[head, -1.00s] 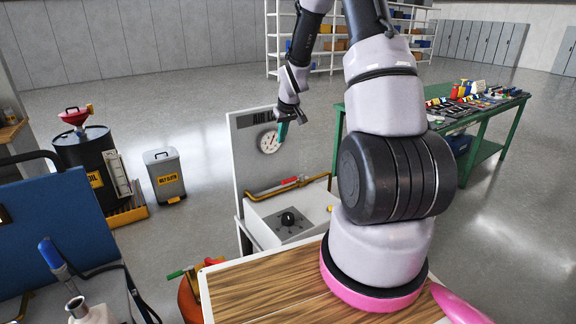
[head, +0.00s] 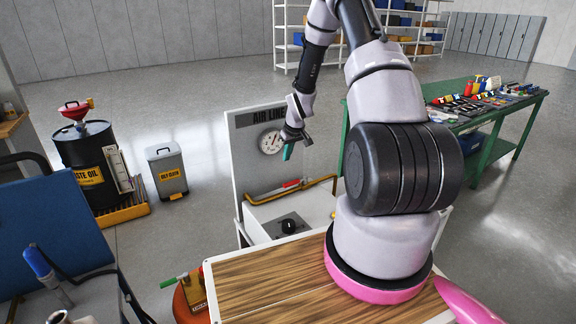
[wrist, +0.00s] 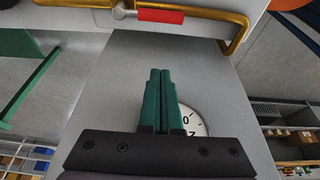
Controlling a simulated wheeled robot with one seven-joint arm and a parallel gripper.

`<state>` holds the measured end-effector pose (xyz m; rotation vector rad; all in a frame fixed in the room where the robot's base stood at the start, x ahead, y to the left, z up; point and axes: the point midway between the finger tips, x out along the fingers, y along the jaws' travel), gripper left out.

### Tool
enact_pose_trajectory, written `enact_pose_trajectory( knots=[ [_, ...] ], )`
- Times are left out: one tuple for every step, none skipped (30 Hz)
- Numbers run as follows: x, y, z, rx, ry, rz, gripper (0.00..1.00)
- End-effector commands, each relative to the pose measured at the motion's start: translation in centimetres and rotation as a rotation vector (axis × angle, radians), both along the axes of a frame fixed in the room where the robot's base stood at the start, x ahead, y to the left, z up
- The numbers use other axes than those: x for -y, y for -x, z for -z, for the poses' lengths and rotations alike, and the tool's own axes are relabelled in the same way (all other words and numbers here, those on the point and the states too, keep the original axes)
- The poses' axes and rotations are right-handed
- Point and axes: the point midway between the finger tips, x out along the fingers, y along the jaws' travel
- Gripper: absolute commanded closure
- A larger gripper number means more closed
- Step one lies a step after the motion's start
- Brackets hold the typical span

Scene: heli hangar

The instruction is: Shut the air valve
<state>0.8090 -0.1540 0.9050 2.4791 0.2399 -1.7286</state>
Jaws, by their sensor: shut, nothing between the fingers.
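The air valve is on a brass pipe (head: 262,198) in front of an upright grey panel (head: 243,155) marked "AIR LINE". Its red handle (head: 291,184) lies along the pipe. In the wrist view the red handle (wrist: 160,16) shows at the top, with a metal bolt head at its left end. My gripper (head: 288,152) is in front of the panel, above the pipe and just right of the round gauge (head: 270,141). In the wrist view its green fingers (wrist: 160,72) are together and empty, apart from the handle, and partly cover the gauge.
A white box with a black knob (head: 289,226) sits below the pipe. A wooden tabletop (head: 270,290) is in front.

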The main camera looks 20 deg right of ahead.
Motion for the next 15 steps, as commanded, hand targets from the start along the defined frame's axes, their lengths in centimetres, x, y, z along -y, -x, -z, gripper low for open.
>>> enact_pose_trajectory(
  knots=[
    [-0.1, -0.2, 0.9, -0.003, 0.000, 0.000, 1.00],
    [-0.1, -0.4, 1.3, -0.002, 0.000, -0.001, 1.00],
    [-0.2, -0.6, 2.1, -0.003, 0.000, -0.001, 1.00],
    [-0.3, -0.8, 2.7, -0.003, 0.000, -0.001, 1.00],
    [-0.3, -1.0, 3.3, -0.003, 0.000, -0.001, 1.00],
    [-0.3, -1.3, 4.1, -0.003, 0.000, -0.001, 1.00],
    [-0.4, -1.6, 4.8, -0.003, 0.000, 0.000, 1.00],
    [-0.4, -1.8, 5.4, -0.002, -0.001, 0.000, 1.00],
    [-0.5, -2.1, 6.2, -0.003, 0.000, 0.000, 1.00],
    [-0.5, -2.3, 6.8, -0.002, -0.001, 0.000, 1.00],
    [-0.6, -2.5, 7.4, -0.002, -0.001, 0.000, 1.00],
    [-0.7, -2.8, 8.1, -0.002, 0.000, -0.001, 1.00],
    [-0.7, -3.0, 8.6, -0.002, 0.000, -0.001, 1.00],
    [-0.5, -2.5, 8.7, -0.002, 0.000, 0.001, 1.00],
    [-0.3, -1.7, 8.6, -0.002, 0.000, 0.001, 1.00]
  ],
)
